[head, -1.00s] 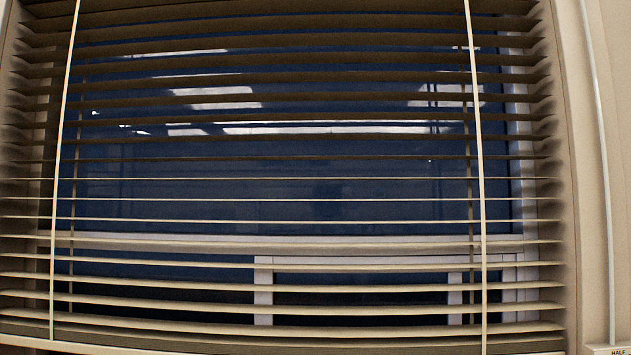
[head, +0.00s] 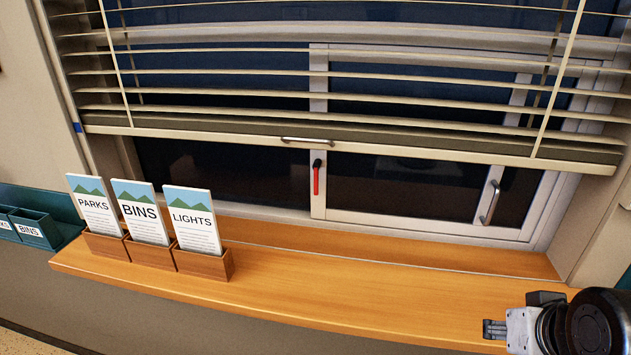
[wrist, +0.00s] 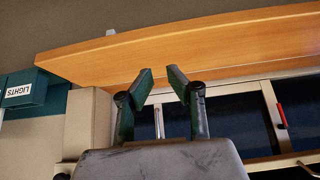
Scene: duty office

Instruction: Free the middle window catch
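A window catch with a red lever (head: 316,178) sits on the white upright of the window frame (head: 321,205), just under the blind, in the head view. Its lever hangs straight down from a dark pivot. The red lever also shows at the right of the wrist view (wrist: 282,116). My gripper (head: 490,329) is at the lower right of the head view, in front of the sill and well apart from the catch. In the wrist view its two fingers (wrist: 160,78) stand apart with nothing between them. Any other catches behind the blind cannot be made out.
The slatted blind's bottom rail (head: 400,150) hangs just above the catch and bears a small handle (head: 306,140). A metal handle (head: 489,202) is on the right pane. Leaflet holders (head: 203,262) stand on the wooden sill's (head: 400,290) left; its middle is clear. Teal trays (head: 35,228) are far left.

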